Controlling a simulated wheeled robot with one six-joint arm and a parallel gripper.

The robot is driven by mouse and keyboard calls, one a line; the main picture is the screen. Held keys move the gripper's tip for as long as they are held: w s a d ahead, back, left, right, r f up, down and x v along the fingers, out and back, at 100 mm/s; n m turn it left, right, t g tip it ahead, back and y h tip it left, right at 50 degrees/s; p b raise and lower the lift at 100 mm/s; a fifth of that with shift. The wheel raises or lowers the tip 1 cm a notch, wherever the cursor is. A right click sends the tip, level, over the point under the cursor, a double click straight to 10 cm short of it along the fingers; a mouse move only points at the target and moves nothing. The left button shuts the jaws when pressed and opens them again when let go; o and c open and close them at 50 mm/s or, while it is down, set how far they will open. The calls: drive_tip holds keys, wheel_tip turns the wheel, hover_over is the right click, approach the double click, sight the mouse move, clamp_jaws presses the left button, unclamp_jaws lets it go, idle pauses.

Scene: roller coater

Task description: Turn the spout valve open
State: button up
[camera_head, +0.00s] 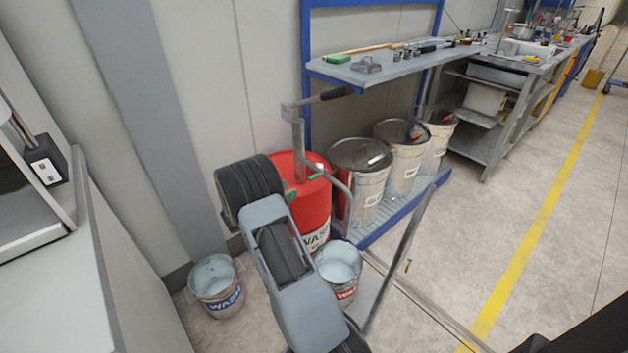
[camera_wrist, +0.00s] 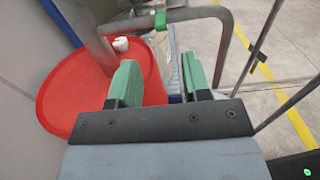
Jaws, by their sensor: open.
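A red drum (camera_head: 312,210) stands on the floor with a grey hand pump rising from its top. The pump's curved metal spout (camera_head: 346,190) bends out to the right and down. In the wrist view the spout (camera_wrist: 222,22) arches across the top, with a small green piece (camera_wrist: 160,21), seemingly the valve handle, on its horizontal part. My gripper (camera_wrist: 161,76) is open and empty, its two green fingers pointing toward the spout. The green piece lies ahead of the gap between them, apart from both fingertips. In the head view my arm hides part of the drum.
A bucket (camera_head: 339,265) stands below the spout, another bucket (camera_head: 214,284) at left. Several lidded pails (camera_head: 361,184) stand on a blue-edged platform (camera_head: 411,204). A blue-framed bench shelf (camera_head: 385,66) is behind. A metal rail (camera_head: 398,258) rises at right. Floor beyond is clear.

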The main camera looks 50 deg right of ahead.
sight(309, 179)
drive_tip(key=d, duration=0.4)
drive_tip(key=s+d, duration=0.1)
drive_tip(key=d, duration=0.3)
drive_tip(key=d+b, duration=0.1)
drive_tip(key=d, duration=0.3)
drive_tip(key=shift+s, duration=0.15)
drive_tip(key=shift+a, duration=0.1)
clamp_jaws()
